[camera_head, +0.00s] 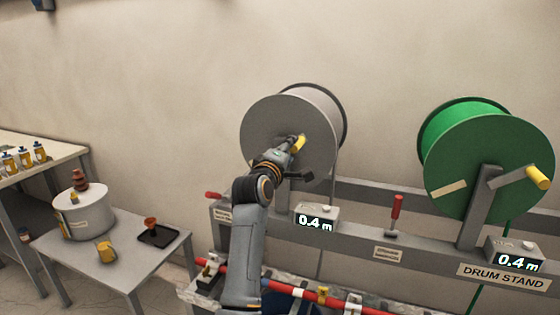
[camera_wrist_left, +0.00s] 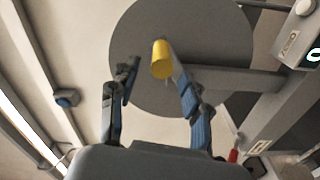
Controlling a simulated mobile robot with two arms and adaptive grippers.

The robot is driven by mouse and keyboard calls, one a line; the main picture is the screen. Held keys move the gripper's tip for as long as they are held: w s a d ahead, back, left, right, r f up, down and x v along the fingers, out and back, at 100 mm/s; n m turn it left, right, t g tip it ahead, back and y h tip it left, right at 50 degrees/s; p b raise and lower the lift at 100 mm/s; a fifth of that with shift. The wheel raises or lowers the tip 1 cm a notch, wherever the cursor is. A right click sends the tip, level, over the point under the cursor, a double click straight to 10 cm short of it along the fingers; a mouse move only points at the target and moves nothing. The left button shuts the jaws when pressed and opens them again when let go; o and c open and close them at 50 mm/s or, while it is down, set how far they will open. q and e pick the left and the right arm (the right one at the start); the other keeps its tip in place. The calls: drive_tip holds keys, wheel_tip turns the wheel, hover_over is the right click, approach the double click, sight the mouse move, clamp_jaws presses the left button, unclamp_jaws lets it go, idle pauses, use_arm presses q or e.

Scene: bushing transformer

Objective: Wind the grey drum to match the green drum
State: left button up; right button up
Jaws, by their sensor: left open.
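The grey drum (camera_head: 262,125) stands on the drum stand (camera_head: 450,262), with its yellow crank handle (camera_head: 299,143) facing me. Its counter (camera_head: 314,222) reads 0.4 m. The green drum (camera_head: 455,145) is at the right, with its yellow handle (camera_head: 538,178) at the right side; its counter (camera_head: 518,262) also reads 0.4 m. My left gripper (camera_head: 298,160) is open at the grey drum's handle. In the left wrist view, the handle (camera_wrist_left: 162,60) shows between the spread fingers (camera_wrist_left: 155,80); contact cannot be told. My right gripper is out of view.
A red lever (camera_head: 396,212) stands upright between the drums. Red pipework (camera_head: 290,290) runs below the stand. A small table (camera_head: 150,262) at the left holds a grey pot (camera_head: 88,222) and a black tray (camera_head: 158,236). Another table (camera_head: 40,150) holds several yellow bottles.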

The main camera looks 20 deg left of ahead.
use_arm(q)
drive_tip(key=s, duration=0.7)
drive_tip(key=shift+s+a, duration=0.15)
drive_tip(key=shift+s, duration=0.2)
